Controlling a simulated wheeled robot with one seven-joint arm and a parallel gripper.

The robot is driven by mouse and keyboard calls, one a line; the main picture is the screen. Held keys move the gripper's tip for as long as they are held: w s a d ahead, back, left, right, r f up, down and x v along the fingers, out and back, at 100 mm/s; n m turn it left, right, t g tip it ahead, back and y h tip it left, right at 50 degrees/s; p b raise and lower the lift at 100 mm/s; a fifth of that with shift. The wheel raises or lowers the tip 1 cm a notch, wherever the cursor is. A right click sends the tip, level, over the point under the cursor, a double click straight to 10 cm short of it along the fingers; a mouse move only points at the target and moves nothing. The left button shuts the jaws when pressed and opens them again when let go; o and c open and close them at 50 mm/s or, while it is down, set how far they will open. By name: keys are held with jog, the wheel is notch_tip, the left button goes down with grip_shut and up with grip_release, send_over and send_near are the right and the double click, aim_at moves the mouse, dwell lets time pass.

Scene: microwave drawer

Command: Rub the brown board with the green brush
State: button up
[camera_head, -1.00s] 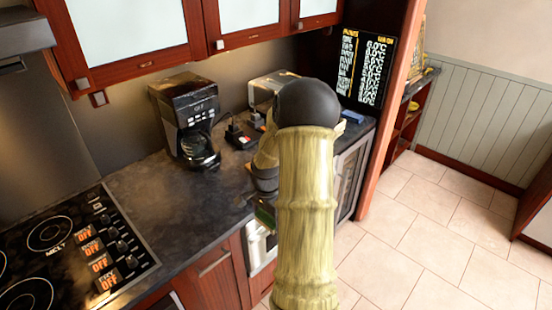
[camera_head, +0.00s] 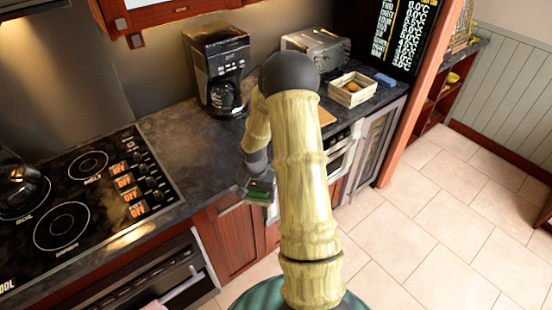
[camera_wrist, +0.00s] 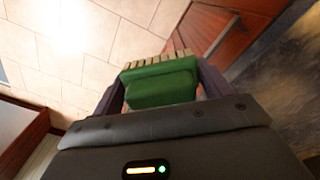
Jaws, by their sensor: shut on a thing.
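My gripper (camera_head: 257,183) hangs in front of the counter's front edge, above the floor, left of my arm. It is shut on the green brush (camera_head: 262,194). In the wrist view the brush (camera_wrist: 160,83) sits between the two dark fingers of my gripper (camera_wrist: 162,90), its pale bristles pointing away from the palm. A small tan-brown flat piece (camera_head: 326,117), which looks like the brown board, shows on the counter just right of my arm. My arm hides most of it. The brush is apart from it.
A coffee maker (camera_head: 217,72) and a toaster (camera_head: 316,45) stand at the back of the counter (camera_head: 185,140). A wooden crate (camera_head: 352,90) holding something brown and a blue item (camera_head: 385,79) are to the right. The stove (camera_head: 70,200) is at left. The tiled floor at right is clear.

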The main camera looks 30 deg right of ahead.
jog(key=a+f+n, duration=0.4)
jog(key=a, duration=0.3)
jog(key=a+f+n, duration=0.3)
jog(key=a+n, duration=0.2)
jog(key=a, duration=0.1)
jog(key=shift+w+a+f, duration=0.35)
jog(key=shift+w, duration=0.1)
jog(key=shift+a, duration=0.1)
